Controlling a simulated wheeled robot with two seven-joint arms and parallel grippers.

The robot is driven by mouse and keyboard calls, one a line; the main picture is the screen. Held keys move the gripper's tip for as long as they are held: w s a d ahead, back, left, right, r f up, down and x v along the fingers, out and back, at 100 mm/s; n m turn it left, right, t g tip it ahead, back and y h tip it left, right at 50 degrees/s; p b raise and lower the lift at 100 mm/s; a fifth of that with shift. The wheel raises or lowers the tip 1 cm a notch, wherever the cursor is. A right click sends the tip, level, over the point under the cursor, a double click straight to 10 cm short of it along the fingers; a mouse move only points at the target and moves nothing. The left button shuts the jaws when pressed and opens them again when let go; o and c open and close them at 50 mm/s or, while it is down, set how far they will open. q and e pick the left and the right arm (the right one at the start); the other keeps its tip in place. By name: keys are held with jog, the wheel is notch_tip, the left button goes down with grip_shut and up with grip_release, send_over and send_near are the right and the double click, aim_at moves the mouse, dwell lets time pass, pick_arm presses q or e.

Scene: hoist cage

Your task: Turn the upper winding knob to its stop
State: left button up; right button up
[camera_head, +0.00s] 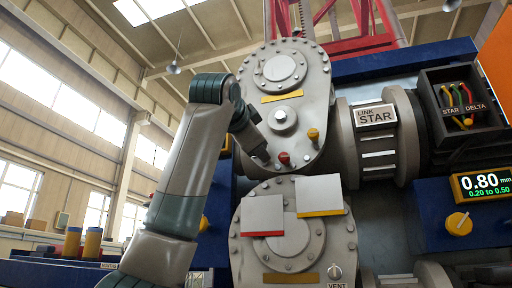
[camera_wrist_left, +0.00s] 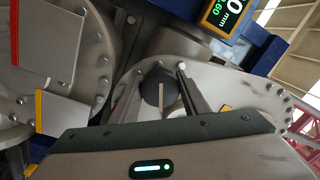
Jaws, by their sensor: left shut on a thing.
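The upper winding knob shows in the left wrist view as a dark round knob (camera_wrist_left: 153,88) with a pale bar across its face. It sits at the edge of the upper round housing (camera_head: 310,88). My left gripper (camera_head: 263,158) reaches the lower left part of that housing in the head view. In the wrist view its fingers (camera_wrist_left: 158,92) stand on either side of the dark knob, shut on it. In the head view the gripper hides the knob. My right gripper is in neither view.
Beside my gripper are a red knob (camera_head: 283,158), an orange-capped knob (camera_head: 313,135) and a silver boss (camera_head: 283,119). Below, the lower housing (camera_head: 300,262) carries two pale plates. A display (camera_head: 482,184) reads 0.80 mm, above a yellow knob (camera_head: 459,223).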

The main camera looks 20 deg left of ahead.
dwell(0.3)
pick_arm(q)
jog(key=o, duration=1.1)
jog(key=shift+c, duration=0.2)
jog(key=shift+s, duration=0.1)
jog(key=shift+s+f+b, duration=0.1)
jog(key=shift+s+b, duration=0.25)
jog(key=shift+b, duration=0.05)
jog(key=s+b, duration=0.8)
jog(key=s, duration=0.8)
jog(key=shift+s+f, duration=0.3)
jog(key=shift+f, duration=0.1)
